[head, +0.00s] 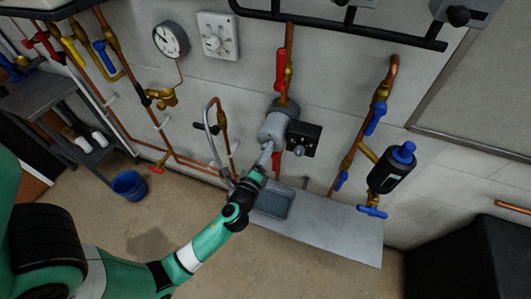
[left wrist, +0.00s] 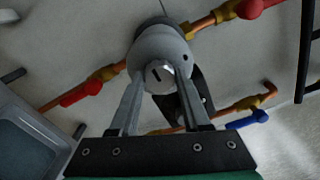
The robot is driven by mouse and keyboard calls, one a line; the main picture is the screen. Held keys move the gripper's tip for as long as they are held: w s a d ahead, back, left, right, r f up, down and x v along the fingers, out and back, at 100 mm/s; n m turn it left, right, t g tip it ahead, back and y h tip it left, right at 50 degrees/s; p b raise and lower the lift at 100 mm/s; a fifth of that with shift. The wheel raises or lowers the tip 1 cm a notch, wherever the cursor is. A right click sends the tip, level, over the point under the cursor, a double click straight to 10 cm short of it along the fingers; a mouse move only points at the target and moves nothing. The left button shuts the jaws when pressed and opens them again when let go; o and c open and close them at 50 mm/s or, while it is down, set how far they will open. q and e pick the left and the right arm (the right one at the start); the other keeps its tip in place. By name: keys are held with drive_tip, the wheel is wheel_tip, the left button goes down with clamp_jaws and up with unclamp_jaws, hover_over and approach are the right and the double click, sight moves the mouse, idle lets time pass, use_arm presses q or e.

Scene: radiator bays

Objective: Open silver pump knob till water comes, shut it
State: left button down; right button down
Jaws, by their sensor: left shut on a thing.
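The grey pump (head: 276,122) is fixed on the wall in a vertical copper pipe, with a black box (head: 303,139) at its right. In the left wrist view the pump body (left wrist: 158,45) is round and carries a silver knob (left wrist: 160,75) with a dark slot on its face. My left gripper (head: 265,152) reaches up to the pump's front. In the left wrist view its two fingers (left wrist: 159,88) lie on either side of the silver knob and are shut on it. The knob is hidden behind the gripper in the head view. My right gripper is not in view.
Red lever handles (head: 281,68) sit on the pump's pipe. A blue bucket (head: 129,185) stands on the floor. A black-bodied fitting with a blue cap (head: 391,168) is at right.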

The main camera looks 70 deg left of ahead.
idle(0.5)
use_arm(q)
drive_tip(key=shift+c, duration=1.8)
unclamp_jaws()
drive_tip(key=v, duration=1.1)
drive_tip(key=shift+s+d+b, duration=0.25)
drive_tip(key=shift+b, duration=0.15)
drive_tip(key=shift+r, duration=0.1)
